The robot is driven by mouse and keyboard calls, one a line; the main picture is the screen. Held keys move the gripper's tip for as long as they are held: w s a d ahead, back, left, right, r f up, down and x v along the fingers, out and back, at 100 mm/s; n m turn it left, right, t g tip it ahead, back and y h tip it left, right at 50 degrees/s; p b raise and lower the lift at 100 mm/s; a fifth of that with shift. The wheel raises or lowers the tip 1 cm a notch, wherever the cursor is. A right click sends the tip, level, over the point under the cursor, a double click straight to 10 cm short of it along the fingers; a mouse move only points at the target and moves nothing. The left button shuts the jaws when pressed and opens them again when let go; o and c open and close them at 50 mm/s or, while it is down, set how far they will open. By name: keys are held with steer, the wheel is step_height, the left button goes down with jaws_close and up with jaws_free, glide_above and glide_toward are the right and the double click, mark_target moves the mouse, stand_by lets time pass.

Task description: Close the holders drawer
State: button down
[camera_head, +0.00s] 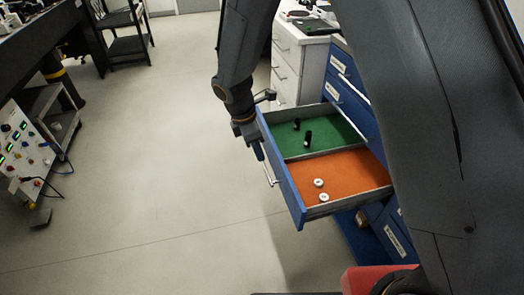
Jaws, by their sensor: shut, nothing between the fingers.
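The holders drawer (293,193) is blue-fronted and stands pulled out from the blue cabinet (344,86). Its inside is split into a green section (334,130) with two small black holders (308,139) and an orange section (347,172) with two small white round pieces (319,183). A metal bar handle (269,174) is on its front. My gripper (259,152) is shut and empty, pointing down just outside the drawer front, near the upper part of the handle. I cannot tell whether it touches the front.
White drawers (297,65) stand behind the blue cabinet. At the left are a control panel (22,150) on the floor, a dark bench (40,32) and a black shelf cart (124,33). The floor (160,180) between is clear.

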steer(key=d+f, duration=0.1)
steer(key=f, duration=0.1)
steer(key=d+f, duration=0.1)
steer(key=f, duration=0.1)
steer(key=w+d+f+p, duration=0.1)
steer(key=d+f, duration=0.1)
steer(key=shift+f, duration=0.3)
steer(key=shift+w+d+f, duration=0.1)
steer(key=shift+w+d, duration=0.15)
steer(key=shift+d, duration=0.55)
